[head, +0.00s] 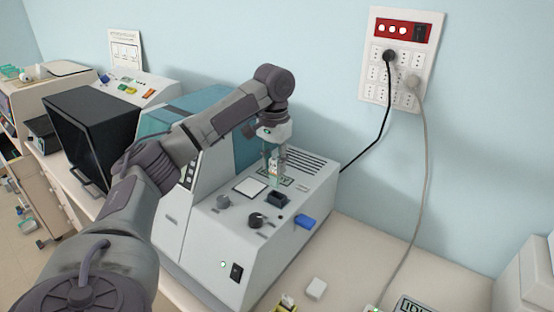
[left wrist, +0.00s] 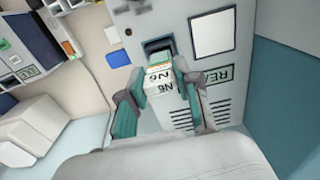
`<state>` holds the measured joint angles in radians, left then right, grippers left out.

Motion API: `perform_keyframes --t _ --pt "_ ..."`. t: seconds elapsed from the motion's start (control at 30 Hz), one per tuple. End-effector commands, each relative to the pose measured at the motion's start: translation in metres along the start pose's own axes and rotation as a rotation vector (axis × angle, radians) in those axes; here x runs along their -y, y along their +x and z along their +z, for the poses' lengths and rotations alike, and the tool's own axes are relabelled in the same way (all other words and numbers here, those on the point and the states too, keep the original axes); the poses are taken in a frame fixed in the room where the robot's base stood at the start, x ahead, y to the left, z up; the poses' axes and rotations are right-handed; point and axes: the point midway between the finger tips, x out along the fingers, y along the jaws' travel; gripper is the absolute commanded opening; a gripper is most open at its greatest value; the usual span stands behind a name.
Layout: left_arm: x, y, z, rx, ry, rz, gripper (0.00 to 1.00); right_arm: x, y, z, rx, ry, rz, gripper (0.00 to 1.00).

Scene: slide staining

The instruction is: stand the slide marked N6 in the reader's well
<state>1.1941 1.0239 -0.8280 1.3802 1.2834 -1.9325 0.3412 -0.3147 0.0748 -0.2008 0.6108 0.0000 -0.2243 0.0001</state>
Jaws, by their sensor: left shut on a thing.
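My left gripper (head: 275,168) points down over the top of the white reader (head: 235,245). In the left wrist view the gripper (left wrist: 157,82) is shut on a pale slide (left wrist: 159,76), whose white end bears the mark N6. In the head view the slide is small and mostly covered by the fingers. The reader's well is a dark block with an opening (head: 278,198), just below and in front of the fingers. In the left wrist view the well (left wrist: 158,46) lies right beyond the slide. I cannot tell whether the slide's lower end is inside it. My right gripper is not in view.
A white square plate (head: 249,187), a black knob (head: 257,220) and a blue tab (head: 305,222) are around the well. A black-fronted box (head: 92,130) stands left. A wall socket panel (head: 402,60) with cables hangs behind.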

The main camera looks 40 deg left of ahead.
Motion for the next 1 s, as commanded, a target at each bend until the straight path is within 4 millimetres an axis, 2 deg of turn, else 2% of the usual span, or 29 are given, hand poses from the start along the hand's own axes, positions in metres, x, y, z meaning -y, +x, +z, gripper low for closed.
perform_keyframes --t 0.07,0.17,0.4,0.5,0.6,0.83,1.0 --pt "0.000 0.006 0.000 0.003 0.000 -0.001 0.00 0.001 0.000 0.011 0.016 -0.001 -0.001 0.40" --pt "0.000 0.012 0.000 0.002 0.000 -0.001 0.00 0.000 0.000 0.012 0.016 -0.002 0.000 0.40" --pt "0.000 0.026 0.000 0.002 -0.001 -0.001 0.00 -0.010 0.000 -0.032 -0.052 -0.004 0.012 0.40" --pt "0.000 0.032 0.001 0.002 0.000 0.000 0.00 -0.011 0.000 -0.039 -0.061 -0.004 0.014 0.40" --pt "-0.001 0.038 0.000 0.002 0.000 0.000 0.00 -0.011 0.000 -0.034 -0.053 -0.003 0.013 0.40" --pt "-0.001 0.051 0.000 0.002 0.000 0.000 0.00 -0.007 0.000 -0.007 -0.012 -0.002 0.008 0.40" --pt "-0.001 0.058 0.000 0.001 0.000 0.000 0.00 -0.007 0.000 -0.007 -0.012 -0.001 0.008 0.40"
